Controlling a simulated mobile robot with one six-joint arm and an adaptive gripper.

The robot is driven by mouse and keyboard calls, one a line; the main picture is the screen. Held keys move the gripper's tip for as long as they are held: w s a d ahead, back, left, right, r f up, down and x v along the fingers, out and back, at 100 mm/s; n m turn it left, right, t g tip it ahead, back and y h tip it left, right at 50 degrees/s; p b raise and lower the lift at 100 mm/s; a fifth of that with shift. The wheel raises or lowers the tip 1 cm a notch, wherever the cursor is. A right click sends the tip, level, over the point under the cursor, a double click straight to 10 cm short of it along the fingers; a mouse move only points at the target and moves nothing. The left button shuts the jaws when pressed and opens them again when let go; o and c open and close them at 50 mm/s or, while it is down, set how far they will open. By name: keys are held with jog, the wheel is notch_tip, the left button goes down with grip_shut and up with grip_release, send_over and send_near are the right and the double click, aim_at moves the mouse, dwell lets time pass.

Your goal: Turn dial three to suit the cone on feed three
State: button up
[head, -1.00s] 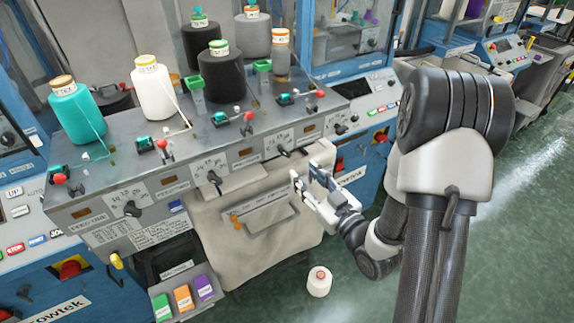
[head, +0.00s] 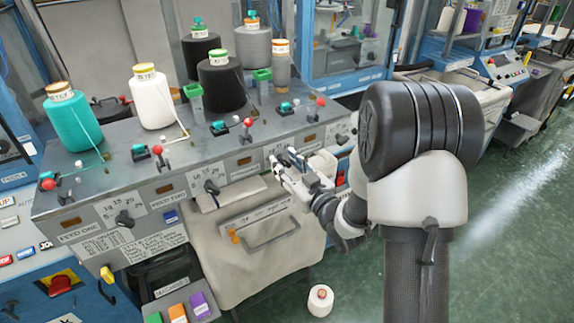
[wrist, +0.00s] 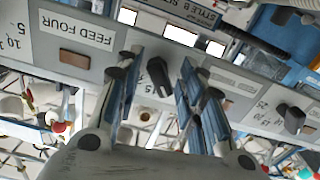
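My gripper (head: 282,158) is at the machine's sloping front panel, over the third dial position from the left. In the wrist view its blue-padded fingers stand apart, with dial three (wrist: 158,75), a dark knob, between them. I cannot tell whether they touch it. The feed four label (wrist: 73,27) is left of that knob, and the scale is partly hidden by the fingers. In the head view my gripper hides most of dial three.
Dial one (head: 124,218), dial two (head: 211,187) and dial four (head: 342,138) are on the same panel. A teal cone (head: 73,122), a white cone (head: 152,98) and a grey cone (head: 280,66) stand on the deck. Red-knobbed levers (head: 248,123) line its edge. A small white cone (head: 320,300) is on the floor.

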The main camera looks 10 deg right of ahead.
jog(key=shift+c, duration=0.6)
grip_shut()
jog(key=shift+m, duration=0.4)
jog(key=m+b, duration=0.1)
jog(key=m, duration=0.1)
jog(key=shift+m, duration=2.5)
jog(key=shift+o, duration=0.6)
grip_release()
